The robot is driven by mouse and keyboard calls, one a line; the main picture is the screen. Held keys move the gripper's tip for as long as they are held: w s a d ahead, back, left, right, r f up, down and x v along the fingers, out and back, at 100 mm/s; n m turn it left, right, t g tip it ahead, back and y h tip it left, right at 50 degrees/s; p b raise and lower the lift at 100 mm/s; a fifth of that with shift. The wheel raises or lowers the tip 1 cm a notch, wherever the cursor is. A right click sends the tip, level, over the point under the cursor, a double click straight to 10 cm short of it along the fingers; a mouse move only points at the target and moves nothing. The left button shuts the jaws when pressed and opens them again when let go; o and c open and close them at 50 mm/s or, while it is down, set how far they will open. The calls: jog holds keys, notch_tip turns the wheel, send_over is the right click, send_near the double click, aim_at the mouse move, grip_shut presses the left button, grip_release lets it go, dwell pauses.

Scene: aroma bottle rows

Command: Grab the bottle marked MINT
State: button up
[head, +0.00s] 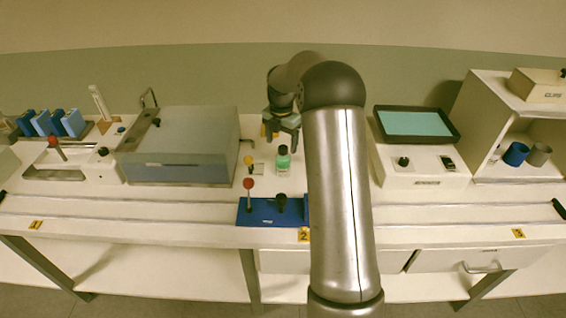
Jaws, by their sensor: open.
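My gripper (281,136) is open and points down, just behind or above the green bottle; the exact gap is unclear. No other bottle shows clearly, and my arm hides part of the bench to the right.
A blue base with a red-knobbed lever (249,198) is in front of the bottle. A large grey-lidded box (185,145) stands left. A device with a teal-topped tray (413,122) and a white shelf (490,110) holding cups stand right. The front rail strip is mostly clear.

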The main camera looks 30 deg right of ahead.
aim_at(283, 155)
jog(key=shift+s+d+f+p, duration=0.15)
jog(key=shift+f+p, duration=0.2)
jog(key=shift+f, duration=1.15)
jog(key=shift+s+d+f+p, duration=0.15)
jog(key=shift+f+p, duration=0.2)
jog(key=shift+f, duration=1.1)
jog(key=shift+a, duration=0.1)
jog(key=c, duration=1.2)
